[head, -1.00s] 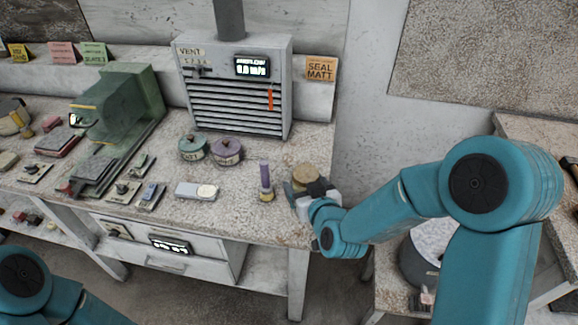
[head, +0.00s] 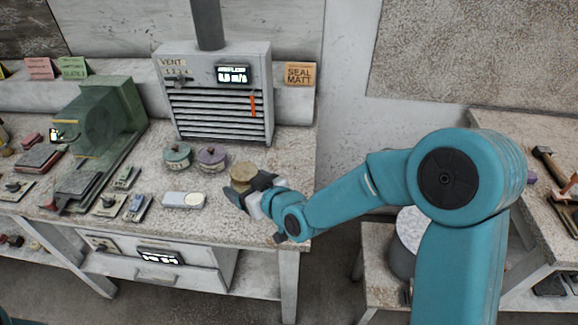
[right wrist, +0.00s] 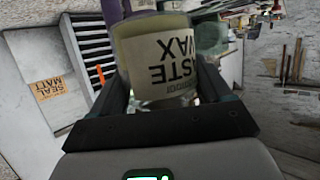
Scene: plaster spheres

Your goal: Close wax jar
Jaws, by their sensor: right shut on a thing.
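The wax jar (right wrist: 165,62) fills the middle of the right wrist view. Its label, reading "PASTE WAX" in part, is upside down there. In the head view its round tan top (head: 243,172) shows at the right part of the bench. I cannot tell whether that top is a lid or bare wax. My right gripper (head: 246,192) is shut on the jar, with a finger on either side of it. Whether the jar touches the bench is unclear. No separate lid is clearly visible. My left gripper is out of view.
A green pot (head: 177,158) and a purple pot (head: 211,159) stand left of the jar. A grey device with a pale disc (head: 184,200) lies in front of them. The vent unit (head: 215,97) rises behind. The speckled bench (head: 285,160) is clear to the right.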

